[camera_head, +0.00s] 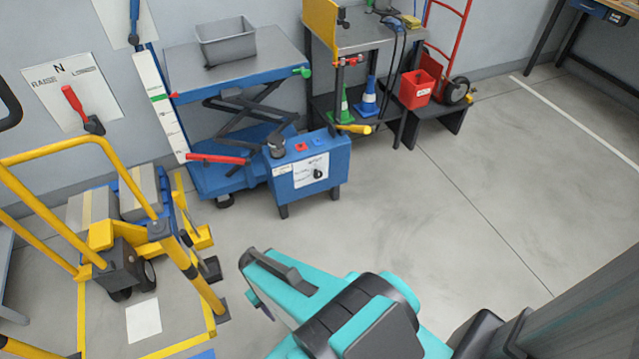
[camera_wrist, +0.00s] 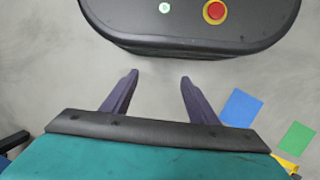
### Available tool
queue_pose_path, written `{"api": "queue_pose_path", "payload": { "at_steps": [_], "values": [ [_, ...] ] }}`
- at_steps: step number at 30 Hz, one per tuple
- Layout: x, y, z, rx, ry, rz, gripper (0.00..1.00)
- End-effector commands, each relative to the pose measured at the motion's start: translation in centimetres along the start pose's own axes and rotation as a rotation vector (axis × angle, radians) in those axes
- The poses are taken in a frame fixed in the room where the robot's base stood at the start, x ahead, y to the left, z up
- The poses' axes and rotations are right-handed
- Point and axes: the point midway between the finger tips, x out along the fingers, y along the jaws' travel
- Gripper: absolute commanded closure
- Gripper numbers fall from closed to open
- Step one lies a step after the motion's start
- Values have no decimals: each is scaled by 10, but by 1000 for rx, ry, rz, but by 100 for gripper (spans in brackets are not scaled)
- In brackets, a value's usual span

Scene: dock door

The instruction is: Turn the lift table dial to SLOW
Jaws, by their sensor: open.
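The lift table (camera_head: 235,70) is blue with a grey top and stands against the back wall. A blue control box (camera_head: 335,160) stands at its front right. The small dark dial (camera_head: 318,173) sits on a white plate (camera_head: 303,170) on the box's front face. Its lettering and pointer position are too small to read. My gripper shows in the wrist view (camera_wrist: 159,78) with two dark fingers apart and nothing between them. It is away from the dial, which is not in the wrist view. In the head view my teal arm is over the floor in front of the box.
A grey bin (camera_head: 227,45) sits on the lift table. A yellow-railed cart (camera_head: 100,240) stands at the left. A bench with cones (camera_head: 342,104) and a red bucket (camera_head: 416,90) are at the back right. The floor (camera_head: 450,210) right of the box is clear.

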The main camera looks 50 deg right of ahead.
Motion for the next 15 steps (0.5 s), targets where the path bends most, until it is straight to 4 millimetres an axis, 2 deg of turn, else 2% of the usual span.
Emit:
{"api": "queue_pose_path", "payload": {
  "at_steps": [1, 6, 15],
  "values": [
    [13, 12, -19, 32, 49, 7, 46],
    [30, 58, -79, 137, 244, 40, 46],
    [37, 152, -167, 298, 594, 98, 46]
  ]
}}
